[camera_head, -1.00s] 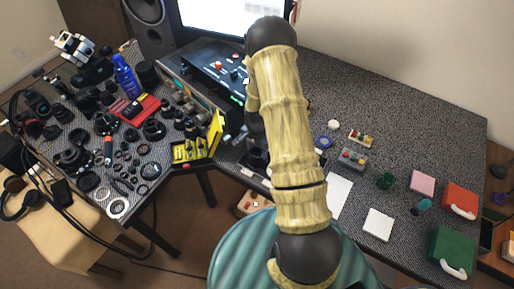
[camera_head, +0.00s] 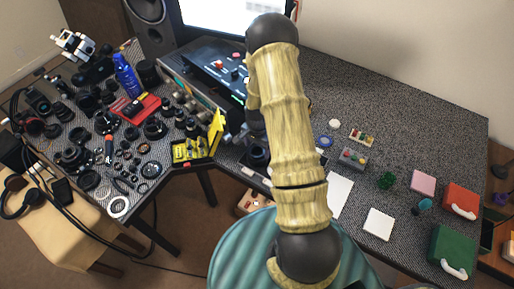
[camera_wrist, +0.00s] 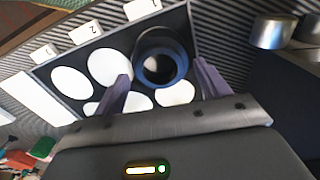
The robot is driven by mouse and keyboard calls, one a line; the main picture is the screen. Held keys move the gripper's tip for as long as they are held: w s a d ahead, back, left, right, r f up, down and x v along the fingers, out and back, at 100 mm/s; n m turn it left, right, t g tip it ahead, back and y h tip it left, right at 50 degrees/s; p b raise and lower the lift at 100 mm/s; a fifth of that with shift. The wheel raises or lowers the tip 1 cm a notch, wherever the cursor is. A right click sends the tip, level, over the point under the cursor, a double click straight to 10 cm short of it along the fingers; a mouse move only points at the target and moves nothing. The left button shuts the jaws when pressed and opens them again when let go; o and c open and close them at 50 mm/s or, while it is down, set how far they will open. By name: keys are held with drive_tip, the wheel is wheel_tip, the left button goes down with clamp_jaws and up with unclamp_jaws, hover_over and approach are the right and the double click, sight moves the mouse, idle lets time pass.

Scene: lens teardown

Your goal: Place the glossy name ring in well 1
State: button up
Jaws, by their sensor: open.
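In the wrist view, a dark tray (camera_wrist: 190,13) holds several round white wells and has numbered white tags along its far edge. The tag marked 1 (camera_wrist: 140,8) stands at the upper right. A glossy dark blue-black ring (camera_wrist: 181,62) sits at the well position below that tag and covers most of it. I cannot tell whether it lies fully flat. My gripper (camera_wrist: 160,84) is open, with one purple finger on each side of the ring. The fingers look apart from it. In the head view my arm hides the gripper and the ring.
Metal cylinders (camera_wrist: 272,32) stand right of the tray in the wrist view. In the head view, many lens parts crowd the left bench, with a yellow box (camera_head: 191,150) at its edge. The right desk (camera_head: 420,125) has clear room at the back.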

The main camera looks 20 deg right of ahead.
wheel_tip(320, 180, up, 11)
drive_tip(key=b, duration=0.2)
drive_tip(key=shift+r, duration=0.2)
idle(0.5)
drive_tip(key=s+a+r+n+t, duration=0.2)
drive_tip(key=s+a+r+n, duration=0.8)
drive_tip(key=s+r+n, duration=0.2)
drive_tip(key=shift+s+r+t, duration=0.3)
drive_tip(key=shift+s+r, duration=0.25)
drive_tip(key=shift+s, duration=0.6)
